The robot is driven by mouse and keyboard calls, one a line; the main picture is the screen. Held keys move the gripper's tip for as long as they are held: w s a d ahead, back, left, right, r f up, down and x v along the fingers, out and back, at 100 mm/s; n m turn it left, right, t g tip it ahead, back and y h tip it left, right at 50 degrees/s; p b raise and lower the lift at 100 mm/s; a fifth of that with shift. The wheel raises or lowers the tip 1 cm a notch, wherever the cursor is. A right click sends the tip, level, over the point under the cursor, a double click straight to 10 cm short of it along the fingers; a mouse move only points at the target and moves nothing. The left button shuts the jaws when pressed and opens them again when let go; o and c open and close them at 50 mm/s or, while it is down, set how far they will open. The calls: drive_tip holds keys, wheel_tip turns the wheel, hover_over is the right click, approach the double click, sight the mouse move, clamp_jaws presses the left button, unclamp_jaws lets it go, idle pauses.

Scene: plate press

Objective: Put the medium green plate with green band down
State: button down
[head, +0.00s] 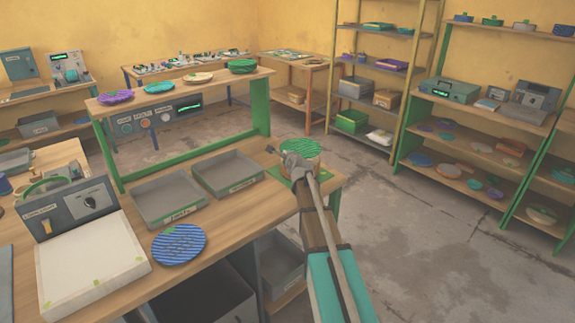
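A round green plate (301,147) with a ribbed top is at the far right end of the workbench, above a pale round thing and a green mat (281,172). I cannot tell whether it rests on the pale thing or is held just above it. My gripper (283,155) is at the plate's near left edge, touching or very close to it. The arm hides part of the plate's near side and the mat. The fingers are too small to show whether they are shut on the rim. The plate's band cannot be made out.
Two grey trays (167,218) stand mid-bench, and a blue ribbed plate (179,244) lies in front of them. A white-topped press (88,262) is at left. A raised shelf (188,92) behind holds several plates. Bare wood lies between the blue plate and my arm.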

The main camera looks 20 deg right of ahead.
drive_tip(key=shift+w+f+b, duration=0.45)
drive_tip(key=shift+f+b, duration=0.2)
wheel_tip(320, 180, down, 3)
drive_tip(key=b, duration=0.2)
drive_tip(key=shift+r+b, duration=0.1)
drive_tip(key=shift+b, duration=0.25)
drive_tip(key=shift+s, duration=0.1)
drive_tip(key=c, duration=0.8)
unclamp_jaws()
drive_tip(key=shift+d+f+b, duration=0.1)
drive_tip(key=shift+f+b, duration=0.2)
drive_tip(key=shift+r, duration=0.15)
